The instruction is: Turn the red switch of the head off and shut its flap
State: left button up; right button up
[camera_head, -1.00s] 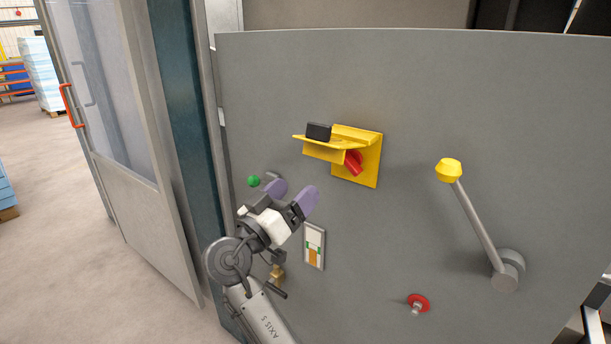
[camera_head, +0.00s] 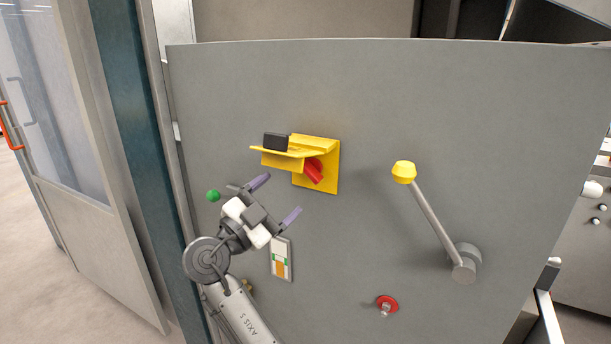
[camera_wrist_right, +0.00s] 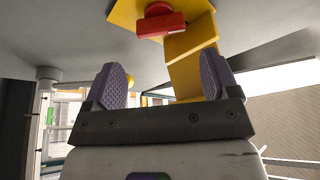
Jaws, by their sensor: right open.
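The yellow flap (camera_head: 277,158), with a black block (camera_head: 276,141) on it, stands raised and juts out from the yellow plate (camera_head: 328,180) on the grey panel. The red switch (camera_head: 314,170) sits on that plate under the flap and points down at a slant. My right gripper (camera_head: 276,198) is open and empty, below and left of the switch, apart from it. In the right wrist view the red switch (camera_wrist_right: 160,21) is at the top, beyond the two purple fingertips, and the yellow flap (camera_wrist_right: 193,70) comes down behind the right finger. My left gripper is not in view.
On the grey panel (camera_head: 360,100) are a lever with a yellow knob (camera_head: 404,172) at the right, a red button (camera_head: 387,304) below, a label plate (camera_head: 281,260) and a green knob (camera_head: 213,196). A glazed door (camera_head: 95,230) stands at the left.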

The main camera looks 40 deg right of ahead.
aim_at(305, 173)
jog(key=b+x, duration=0.1)
jog(key=x, duration=0.5)
jog(key=shift+d+r, duration=0.15)
jog(key=shift+d, duration=0.25)
jog(key=shift+x, duration=0.9)
jog(key=c, duration=0.6)
